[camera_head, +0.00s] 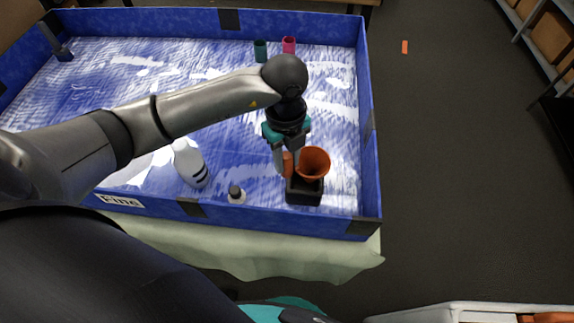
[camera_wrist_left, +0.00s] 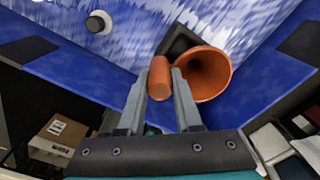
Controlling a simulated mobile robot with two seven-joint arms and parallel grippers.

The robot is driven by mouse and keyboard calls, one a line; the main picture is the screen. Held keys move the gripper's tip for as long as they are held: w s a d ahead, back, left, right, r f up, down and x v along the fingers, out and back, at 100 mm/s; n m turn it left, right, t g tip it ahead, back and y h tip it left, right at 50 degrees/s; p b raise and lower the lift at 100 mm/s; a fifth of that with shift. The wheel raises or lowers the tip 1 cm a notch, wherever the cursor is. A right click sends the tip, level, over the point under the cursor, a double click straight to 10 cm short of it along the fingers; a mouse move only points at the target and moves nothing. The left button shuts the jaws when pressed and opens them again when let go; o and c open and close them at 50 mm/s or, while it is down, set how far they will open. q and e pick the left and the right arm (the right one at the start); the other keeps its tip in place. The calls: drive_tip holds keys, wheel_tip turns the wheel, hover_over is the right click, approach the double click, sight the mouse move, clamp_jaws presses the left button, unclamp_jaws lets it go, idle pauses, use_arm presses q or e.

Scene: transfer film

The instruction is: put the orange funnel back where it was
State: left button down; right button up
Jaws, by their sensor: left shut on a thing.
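The orange funnel (camera_head: 314,162) has its wide mouth facing up and sits at or just above a black box-shaped holder (camera_head: 304,197) near the front right corner of the blue-walled tray. My left gripper (camera_head: 287,172) comes down from above and is shut on the upright orange grip beside the cone. The left wrist view shows the grip between the two fingers (camera_wrist_left: 160,95), with the funnel cone (camera_wrist_left: 207,72) to the right of them and the dark holder (camera_wrist_left: 178,42) behind. Whether the funnel touches the holder is hidden. My right gripper is not in view.
A white bottle (camera_head: 190,163) and a small white container with a black top (camera_head: 236,195) stand left of the holder. Teal (camera_head: 260,51) and pink (camera_head: 289,45) cups stand at the back. The tray's blue wall (camera_head: 369,130) runs close on the right.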

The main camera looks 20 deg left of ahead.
use_arm(q)
drive_tip(key=shift+f, duration=1.55)
drive_tip(key=shift+f+b, duration=0.15)
drive_tip(key=shift+b, duration=0.2)
drive_tip(key=c, duration=0.6)
unclamp_jaws()
drive_tip(key=shift+r, duration=0.25)
wheel_tip(320, 180, up, 12)
drive_tip(key=shift+w+a+p, duration=0.1)
drive_tip(key=shift+p, duration=0.85)
